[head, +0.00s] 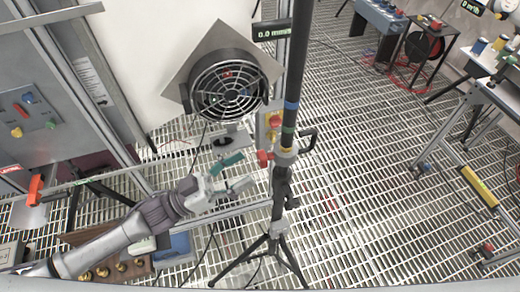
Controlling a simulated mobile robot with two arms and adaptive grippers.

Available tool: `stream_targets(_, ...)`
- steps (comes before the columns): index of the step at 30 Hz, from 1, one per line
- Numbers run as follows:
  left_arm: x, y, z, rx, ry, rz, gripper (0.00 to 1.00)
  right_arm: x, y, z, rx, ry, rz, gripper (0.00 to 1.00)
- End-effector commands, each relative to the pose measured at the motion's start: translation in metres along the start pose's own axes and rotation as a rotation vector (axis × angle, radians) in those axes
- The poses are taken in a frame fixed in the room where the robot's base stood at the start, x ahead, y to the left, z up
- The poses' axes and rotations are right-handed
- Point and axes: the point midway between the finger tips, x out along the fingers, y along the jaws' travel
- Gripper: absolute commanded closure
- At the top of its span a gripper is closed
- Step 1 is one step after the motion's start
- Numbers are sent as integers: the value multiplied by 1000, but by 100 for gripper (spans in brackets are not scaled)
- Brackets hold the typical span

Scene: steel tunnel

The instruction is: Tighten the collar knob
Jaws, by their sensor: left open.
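A black tripod pole (290,90) stands upright in the middle of the head view, with coloured bands on it. A grey collar (286,153) sits around the pole, with a red knob (264,158) on its left side. My left gripper (239,172) is open and empty, just left of and slightly below the red knob in the picture. Its two fingers point right, towards the pole, and a gap shows between them and the knob. One finger pad looks teal. My right gripper is not in view.
A round caged fan (228,88) on a grey plate is behind the pole. A small box with red and yellow buttons (271,122) is right above the knob. A black crank handle (309,138) sticks out right. The tripod legs (262,262) spread over open grating.

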Motion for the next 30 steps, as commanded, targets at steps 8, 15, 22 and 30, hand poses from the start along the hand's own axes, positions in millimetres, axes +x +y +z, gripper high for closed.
stream_targets(8, 44, 0, -2, 0, 1, -1, 35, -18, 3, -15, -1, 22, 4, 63)
stream_targets(15, 53, 0, 1, 0, -1, -1, 35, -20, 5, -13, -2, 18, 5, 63)
stream_targets(22, 52, 0, 1, 0, -1, -1, 42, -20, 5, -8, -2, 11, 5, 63)
stream_targets(30, 52, 0, 0, 0, -1, -1, 87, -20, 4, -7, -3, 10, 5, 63)
